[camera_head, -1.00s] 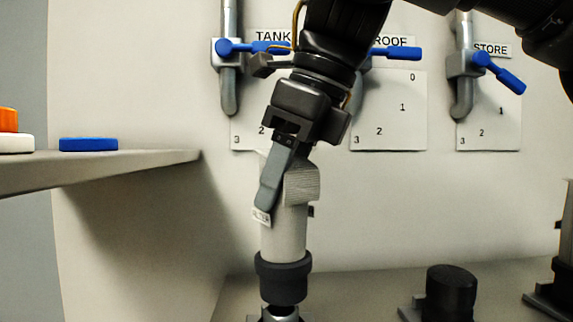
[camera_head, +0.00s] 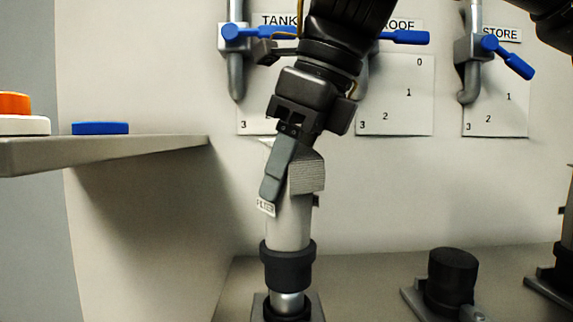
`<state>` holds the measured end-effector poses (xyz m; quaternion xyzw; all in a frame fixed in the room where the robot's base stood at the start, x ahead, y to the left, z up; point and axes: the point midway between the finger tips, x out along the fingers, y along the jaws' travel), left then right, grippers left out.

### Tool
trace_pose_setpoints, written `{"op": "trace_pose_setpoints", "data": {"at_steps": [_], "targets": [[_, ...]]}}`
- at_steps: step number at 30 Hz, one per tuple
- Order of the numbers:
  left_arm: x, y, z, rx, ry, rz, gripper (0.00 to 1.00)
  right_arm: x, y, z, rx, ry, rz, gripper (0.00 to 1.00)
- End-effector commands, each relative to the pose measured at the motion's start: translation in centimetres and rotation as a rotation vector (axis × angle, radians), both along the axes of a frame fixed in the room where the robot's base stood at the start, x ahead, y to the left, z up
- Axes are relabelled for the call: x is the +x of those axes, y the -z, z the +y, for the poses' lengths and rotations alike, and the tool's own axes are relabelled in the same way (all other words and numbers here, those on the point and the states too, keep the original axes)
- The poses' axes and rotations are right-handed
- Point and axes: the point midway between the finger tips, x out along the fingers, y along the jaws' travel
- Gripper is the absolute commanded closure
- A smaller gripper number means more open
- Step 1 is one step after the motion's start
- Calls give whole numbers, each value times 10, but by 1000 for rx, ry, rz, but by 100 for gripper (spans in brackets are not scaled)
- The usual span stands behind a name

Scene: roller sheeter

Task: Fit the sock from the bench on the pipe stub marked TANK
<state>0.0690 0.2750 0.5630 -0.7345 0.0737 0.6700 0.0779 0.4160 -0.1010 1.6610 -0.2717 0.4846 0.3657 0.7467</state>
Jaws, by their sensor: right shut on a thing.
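My right gripper (camera_head: 287,165) is shut on the top of the sock (camera_head: 289,222), a pale grey sleeve with a dark cuff (camera_head: 288,266) at its lower end. The sock hangs nearly upright. A small white tag (camera_head: 265,207) with tiny print shows beside the gripper finger. Directly below the cuff is a shiny metal pipe stub (camera_head: 288,302) on a dark base. I cannot tell whether the cuff is around the stub's top or just above it. No label on this stub shows. A TANK sign (camera_head: 280,20) is on the wall behind. My left gripper is not in view.
Another stub with a black cap (camera_head: 450,280) stands to the right, with a dark fitting (camera_head: 555,275) at the right edge. A shelf (camera_head: 110,152) juts in from the left, bearing a blue block (camera_head: 100,128). Blue-handled valves (camera_head: 507,57) line the wall.

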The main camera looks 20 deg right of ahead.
Motion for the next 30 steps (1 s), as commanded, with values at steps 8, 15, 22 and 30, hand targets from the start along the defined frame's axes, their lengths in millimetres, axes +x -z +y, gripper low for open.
{"op": "trace_pose_setpoints", "data": {"at_steps": [8,15,22,30], "targets": [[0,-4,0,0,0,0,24,0,-1,2,2,-1,-2,92],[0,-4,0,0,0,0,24,0,0,2,1,-1,-1,92],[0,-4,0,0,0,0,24,1,2,2,1,0,-1,92],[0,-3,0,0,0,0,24,1,3,2,1,-1,-1,92]]}}
